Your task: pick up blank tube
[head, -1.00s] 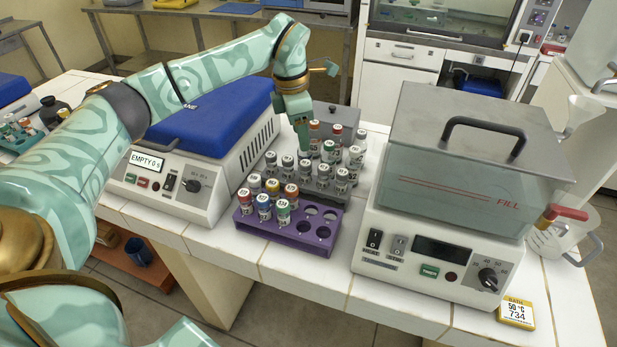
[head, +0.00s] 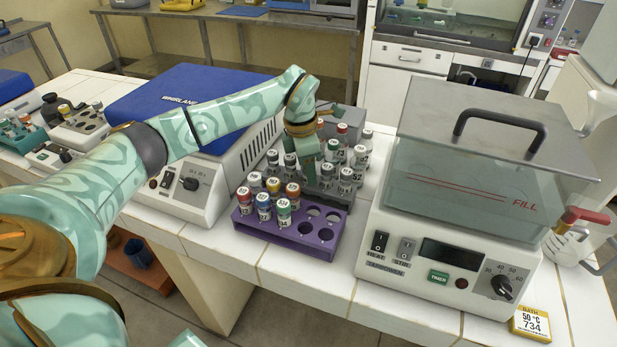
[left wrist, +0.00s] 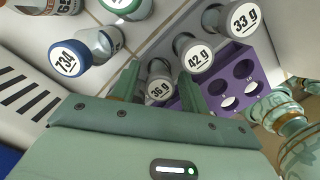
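My left gripper (head: 308,176) points down over the grey rack (head: 338,196) of tubes in the head view. In the left wrist view its two fingers (left wrist: 160,84) are apart, one on each side of a grey-white capped tube marked 36 g (left wrist: 160,88). I cannot tell whether they touch it. Tubes marked 42 g (left wrist: 198,57) and 33 g (left wrist: 245,20) stand beside it. Several pale-capped tubes stand in the grey rack; which one is the blank tube I cannot tell for certain. My right gripper is not in view.
A purple rack (head: 285,237) with coloured-cap tubes and empty holes stands in front. A blue-lidded centrifuge (head: 150,95) is left, a lidded water bath (head: 445,265) right. A blue-capped tube marked 734 (left wrist: 68,60) shows close in the wrist view.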

